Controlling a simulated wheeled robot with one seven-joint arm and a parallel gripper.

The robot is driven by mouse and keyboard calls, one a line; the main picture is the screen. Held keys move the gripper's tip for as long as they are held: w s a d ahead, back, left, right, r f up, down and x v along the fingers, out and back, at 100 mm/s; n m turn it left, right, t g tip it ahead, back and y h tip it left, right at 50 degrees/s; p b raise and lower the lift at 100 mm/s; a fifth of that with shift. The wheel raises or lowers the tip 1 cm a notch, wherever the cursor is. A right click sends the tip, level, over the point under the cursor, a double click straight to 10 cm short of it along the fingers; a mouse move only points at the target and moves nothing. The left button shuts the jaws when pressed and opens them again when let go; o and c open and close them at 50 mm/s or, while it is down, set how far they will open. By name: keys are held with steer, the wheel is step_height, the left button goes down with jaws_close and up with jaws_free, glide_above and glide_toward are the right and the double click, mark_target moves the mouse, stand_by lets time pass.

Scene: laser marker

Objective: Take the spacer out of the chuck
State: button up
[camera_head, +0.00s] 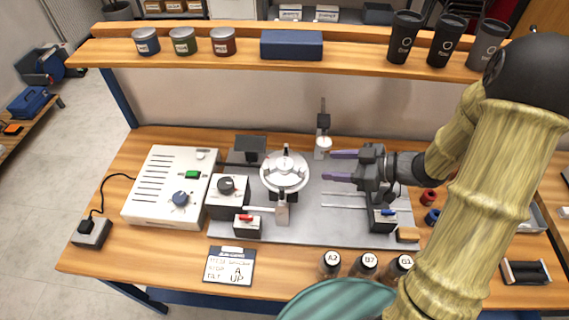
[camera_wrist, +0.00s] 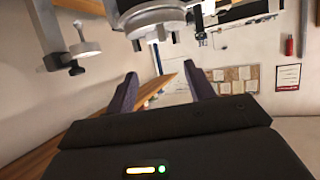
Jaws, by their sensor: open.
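The chuck (camera_head: 285,176) is a round silver disc with jaws, standing over the middle of the grey machine plate. In the wrist view, my gripper's fingers (camera_wrist: 160,75) stand open below a silver round part (camera_wrist: 152,17) at the top edge, probably the chuck. The spacer is not clearly distinguishable.
An upright post with a pale round end (camera_head: 323,145) stands close behind my gripper. A white control box (camera_head: 172,187) and dial box (camera_head: 227,190) are left. Labelled jars (camera_head: 364,264) line the front; a shelf (camera_head: 200,57) runs behind.

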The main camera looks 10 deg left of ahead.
glide_toward(283, 162)
steer(key=x, duration=0.2)
steer(key=shift+s+a, duration=0.25)
steer(key=shift+a, duration=0.1)
steer(key=x, duration=0.2)
steer(key=p+x, duration=0.1)
steer(key=x, duration=0.2)
steer(key=shift+w+f, duration=0.3)
steer(key=c, duration=0.7)
steer(key=shift+r, duration=0.15)
steer(key=shift+c, duration=0.3)
